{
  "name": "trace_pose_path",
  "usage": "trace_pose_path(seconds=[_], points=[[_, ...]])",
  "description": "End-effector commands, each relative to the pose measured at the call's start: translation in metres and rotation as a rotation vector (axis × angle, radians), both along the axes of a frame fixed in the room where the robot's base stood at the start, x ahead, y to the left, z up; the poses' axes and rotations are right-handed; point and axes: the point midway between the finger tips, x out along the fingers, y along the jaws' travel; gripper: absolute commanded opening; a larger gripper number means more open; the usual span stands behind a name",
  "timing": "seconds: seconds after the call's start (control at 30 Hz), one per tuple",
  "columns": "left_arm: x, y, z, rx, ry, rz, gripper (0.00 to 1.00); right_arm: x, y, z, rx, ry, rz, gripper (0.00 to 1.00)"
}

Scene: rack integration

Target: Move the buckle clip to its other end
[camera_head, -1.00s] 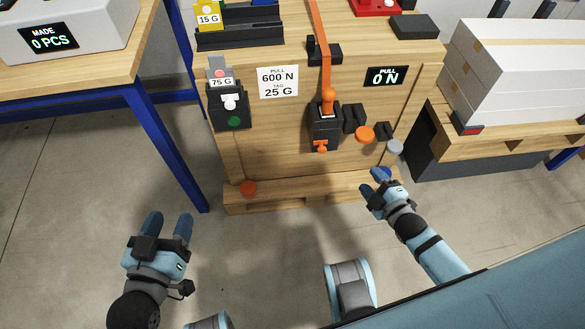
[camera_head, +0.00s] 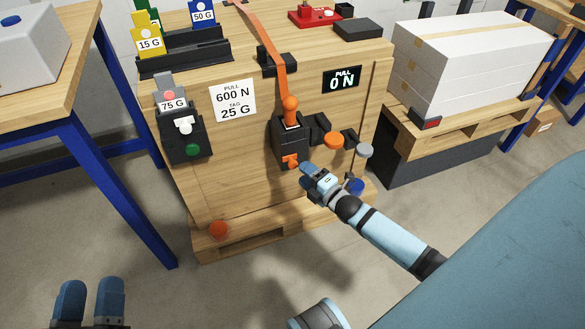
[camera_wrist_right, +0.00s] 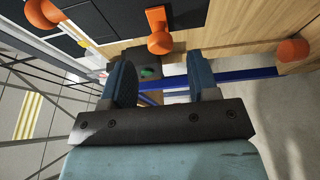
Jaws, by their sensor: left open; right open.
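The orange buckle clip (camera_head: 290,161) shows at the lower end of the black buckle body (camera_head: 288,143) on the wooden crate's front, below the orange strap (camera_head: 275,55). An orange ball-topped lever (camera_head: 291,105) stands at the body's top. In the right wrist view the clip and its round knob (camera_wrist_right: 160,42) are just beyond my fingers, toward the crate. My right gripper (camera_head: 307,170) is open beside and slightly below the clip; its spread fingers (camera_wrist_right: 161,80) show no object held between them. My left gripper (camera_head: 90,288) is open and empty at the lower left, cut off by the frame.
The crate (camera_head: 230,165) carries a 75 G box (camera_head: 183,132) with a green button, a "600 N" label (camera_head: 232,100) and a "0 N" display (camera_head: 342,79). Orange (camera_head: 333,140) and grey (camera_head: 365,151) knobs stick out right of the buckle. A table with blue legs (camera_head: 130,190) stands left.

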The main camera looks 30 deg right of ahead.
Motion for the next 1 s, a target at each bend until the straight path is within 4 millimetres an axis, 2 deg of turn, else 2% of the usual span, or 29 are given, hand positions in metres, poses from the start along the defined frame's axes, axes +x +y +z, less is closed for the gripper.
trace_pose_path(seconds=[0.1,0.3,0.43,0.7,0.77,0.93,0.97,1.0], points=[[0.001,-0.001,-0.012,0.011,0.025,-0.008,0.55,0.024,0.004,-0.002,0.000,-0.003,0.000,0.55],[0.002,-0.002,-0.022,0.029,0.059,-0.018,0.55,0.048,0.008,-0.001,0.000,-0.001,0.000,0.55],[0.002,-0.002,-0.024,0.033,0.068,-0.020,0.55,0.055,0.009,-0.001,0.001,0.000,0.000,0.55],[0.002,-0.002,-0.024,0.034,0.071,-0.021,0.55,0.056,0.009,0.000,0.001,0.001,0.000,0.55],[0.002,-0.002,-0.024,0.033,0.070,-0.021,0.55,0.056,0.009,0.000,0.001,0.001,0.000,0.43],[0.002,-0.002,-0.024,0.033,0.070,-0.021,0.55,0.055,0.009,0.000,0.001,0.001,0.000,0.04],[0.002,-0.002,-0.024,0.033,0.070,-0.021,0.55,0.055,0.009,0.000,0.001,0.001,0.000,0.00],[0.002,-0.002,-0.024,0.033,0.070,-0.021,0.55,0.055,0.009,0.000,0.001,0.001,0.000,0.00]])
